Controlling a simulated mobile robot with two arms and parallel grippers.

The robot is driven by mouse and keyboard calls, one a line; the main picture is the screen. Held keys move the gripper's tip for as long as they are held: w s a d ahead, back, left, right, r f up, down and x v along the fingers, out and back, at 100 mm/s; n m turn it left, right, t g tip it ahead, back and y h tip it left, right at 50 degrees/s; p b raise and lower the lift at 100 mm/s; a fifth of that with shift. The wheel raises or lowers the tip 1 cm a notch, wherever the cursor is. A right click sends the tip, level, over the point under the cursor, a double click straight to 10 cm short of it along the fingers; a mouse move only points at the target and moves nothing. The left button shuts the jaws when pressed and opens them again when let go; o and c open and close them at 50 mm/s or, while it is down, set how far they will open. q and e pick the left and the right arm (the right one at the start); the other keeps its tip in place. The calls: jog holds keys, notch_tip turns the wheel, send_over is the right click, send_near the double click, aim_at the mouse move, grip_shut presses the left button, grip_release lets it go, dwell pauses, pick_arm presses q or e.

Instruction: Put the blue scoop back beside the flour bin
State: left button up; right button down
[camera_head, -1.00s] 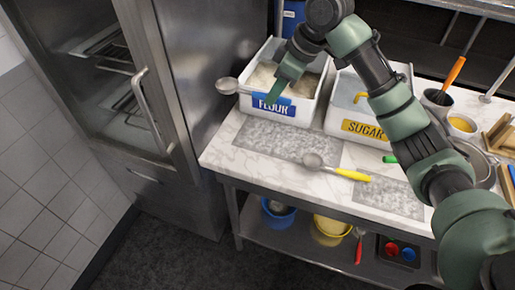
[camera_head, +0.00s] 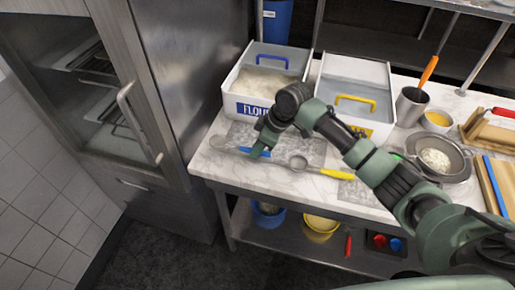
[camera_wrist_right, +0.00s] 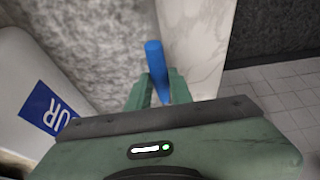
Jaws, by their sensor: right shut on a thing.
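The blue scoop (camera_head: 245,150) has a blue handle and a metal bowl (camera_head: 219,143). It is low over or on the grey speckled mat in front of the flour bin (camera_head: 233,92), bowl to the left; I cannot tell if it touches. My right gripper (camera_head: 259,152) is shut on its handle, and the handle (camera_wrist_right: 155,60) shows between the fingers in the right wrist view. The flour bin is white, holds flour, and its label is partly hidden by my arm. Its side also shows in the wrist view (camera_wrist_right: 22,75). My left gripper is out of view.
A yellow-handled scoop (camera_head: 322,171) lies just right of my gripper. The sugar bin (camera_head: 381,80) stands right of the flour bin. A sieve (camera_head: 456,163) and a utensil cup (camera_head: 410,108) are further right. A steel cabinet (camera_head: 195,70) borders the counter's left end.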

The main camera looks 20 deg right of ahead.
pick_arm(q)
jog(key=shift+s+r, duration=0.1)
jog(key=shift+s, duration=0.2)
pick_arm(e)
jog(key=shift+f, duration=0.7)
jog(key=shift+f, duration=0.15)
jog(key=c, duration=1.3)
grip_release()
jog(key=shift+o, duration=0.2)
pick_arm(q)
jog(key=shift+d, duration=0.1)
pick_arm(e)
jog(key=shift+r, duration=0.3)
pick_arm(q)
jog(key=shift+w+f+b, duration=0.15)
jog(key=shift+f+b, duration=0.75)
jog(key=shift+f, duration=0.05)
pick_arm(e)
jog(key=v, duration=1.1)
jog(key=shift+d+r, duration=0.15)
jog(key=shift+r, duration=0.2)
jog(key=shift+s, duration=0.15)
